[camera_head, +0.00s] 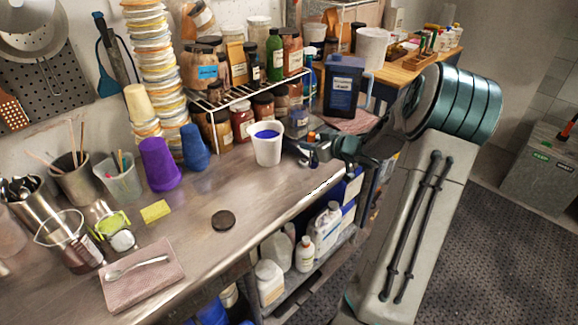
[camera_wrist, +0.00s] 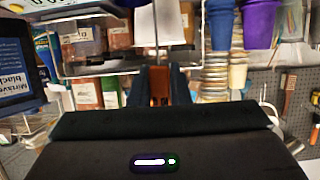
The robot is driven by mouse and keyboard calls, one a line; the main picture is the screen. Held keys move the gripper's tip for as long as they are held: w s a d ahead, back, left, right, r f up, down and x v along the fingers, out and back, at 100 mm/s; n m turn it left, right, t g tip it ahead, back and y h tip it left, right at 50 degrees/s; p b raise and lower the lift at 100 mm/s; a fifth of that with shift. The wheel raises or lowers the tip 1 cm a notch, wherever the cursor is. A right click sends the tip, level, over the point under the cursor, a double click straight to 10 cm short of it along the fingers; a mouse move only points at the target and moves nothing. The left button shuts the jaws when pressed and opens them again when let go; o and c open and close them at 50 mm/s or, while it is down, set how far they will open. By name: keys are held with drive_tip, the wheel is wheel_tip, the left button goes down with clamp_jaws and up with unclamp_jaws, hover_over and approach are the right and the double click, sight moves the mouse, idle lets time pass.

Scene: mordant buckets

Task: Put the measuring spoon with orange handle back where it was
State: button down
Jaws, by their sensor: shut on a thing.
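My gripper (camera_head: 314,148) is over the metal worktop, just right of the white cup of blue powder (camera_head: 267,145). In the wrist view my gripper (camera_wrist: 160,85) is shut on the orange handle (camera_wrist: 159,82) of the measuring spoon. A small orange bit of the handle (camera_head: 312,136) also shows at the gripper in the head view. A thin stem seems to run from the handle in front of the white cup (camera_wrist: 170,22) in the wrist view. The bowl of the spoon cannot be made out.
A wire rack (camera_head: 250,92) of jars stands behind the cup. Blue (camera_head: 194,147) and purple (camera_head: 160,165) cups stand left. A silver spoon (camera_head: 137,267) lies on a pink cloth (camera_head: 150,288). The front middle worktop is mostly clear.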

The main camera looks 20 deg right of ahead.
drive_tip(key=shift+w+a+f, duration=0.7)
drive_tip(key=shift+a+f, duration=0.15)
drive_tip(key=shift+f, duration=0.5)
drive_tip(key=shift+w+a+f, duration=0.7)
drive_tip(key=shift+a+f, duration=0.2)
drive_tip(key=shift+f, duration=0.45)
drive_tip(key=shift+w+a+f, duration=0.7)
drive_tip(key=shift+a+f, duration=0.15)
drive_tip(key=shift+f, duration=0.5)
drive_tip(key=shift+f, duration=0.2)
drive_tip(key=c, duration=1.4)
unclamp_jaws()
drive_tip(key=shift+o, duration=0.2)
drive_tip(key=shift+r, duration=0.15)
